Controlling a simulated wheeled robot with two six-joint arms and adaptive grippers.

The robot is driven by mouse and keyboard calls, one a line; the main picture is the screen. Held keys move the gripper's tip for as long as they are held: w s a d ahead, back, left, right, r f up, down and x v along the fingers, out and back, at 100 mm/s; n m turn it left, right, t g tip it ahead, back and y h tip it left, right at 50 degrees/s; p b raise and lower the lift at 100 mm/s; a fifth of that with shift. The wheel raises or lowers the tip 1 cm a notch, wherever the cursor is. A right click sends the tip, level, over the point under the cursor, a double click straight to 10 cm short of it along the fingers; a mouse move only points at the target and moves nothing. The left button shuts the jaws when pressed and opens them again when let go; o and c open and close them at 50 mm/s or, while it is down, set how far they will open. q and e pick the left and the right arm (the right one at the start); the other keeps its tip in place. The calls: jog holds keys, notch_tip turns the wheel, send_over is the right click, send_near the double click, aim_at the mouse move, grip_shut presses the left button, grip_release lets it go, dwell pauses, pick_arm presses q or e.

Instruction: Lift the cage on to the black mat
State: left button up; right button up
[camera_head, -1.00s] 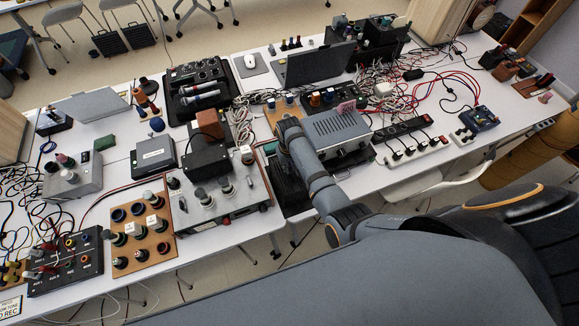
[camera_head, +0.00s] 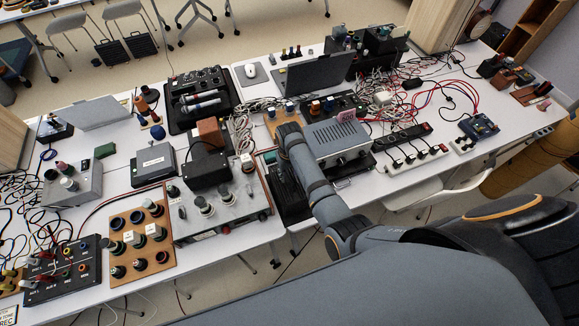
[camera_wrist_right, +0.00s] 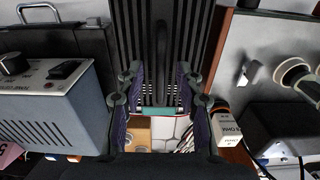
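A black slatted piece (camera_wrist_right: 158,40), perhaps the cage, lies left of the grey perforated box in the head view, partly hidden by my right arm; it also shows there (camera_head: 284,196). A teal strip (camera_wrist_right: 158,113) marks its far end. My right gripper (camera_wrist_right: 158,85) points down over it, its purple-padded fingers apart on either side of the strip; I cannot tell whether they touch it. In the head view the fingers are hidden behind the wrist. I cannot tell the black mat for sure; a dark surface shows under and around the grey box. My left gripper is out of view.
The grey perforated box (camera_head: 337,138) stands close right of my gripper. A grey device with knobs (camera_head: 218,212) stands close left. A brown board with knobs (camera_head: 279,118) lies just beyond. Cables and a power strip (camera_head: 408,145) fill the right side.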

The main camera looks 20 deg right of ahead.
notch_tip(320, 180, up, 10)
dwell(0.4)
